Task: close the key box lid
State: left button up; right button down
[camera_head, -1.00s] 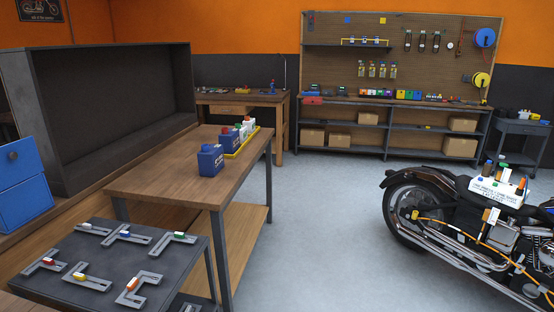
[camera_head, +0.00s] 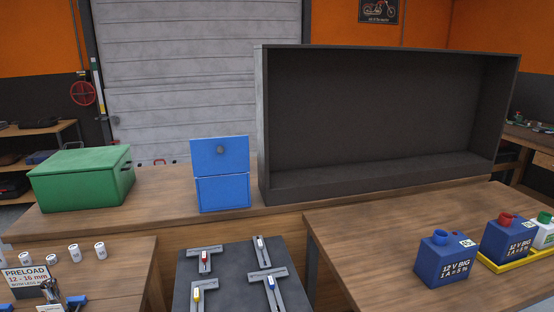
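A blue box (camera_head: 223,194) stands on the wooden bench, left of the large dark open cabinet. A blue panel with a round grey knob (camera_head: 220,150) rises above its front, with a dark line between the two. The panel looks like a lid standing upright, its knob towards me; the box's inside is hidden from this angle. No label shows that this is the key box. A green box (camera_head: 80,180) stands further left on the same bench, its lid looking shut. Neither of my grippers is in view.
The dark cabinet (camera_head: 390,178) fills the right of the bench. White cups (camera_head: 74,253) stand at lower left. Bench space between the green and blue boxes is clear.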

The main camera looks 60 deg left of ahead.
aim_at(227, 155)
jog(key=u, duration=0.45)
jog(key=i+u, duration=0.1)
jog(key=u, duration=0.35)
jog(key=l+u, duration=0.1)
jog(key=u, duration=0.35)
jog(key=i+l+u, duration=0.1)
jog(key=u, duration=0.35)
jog(key=l+u, duration=0.1)
jog(key=u, duration=0.35)
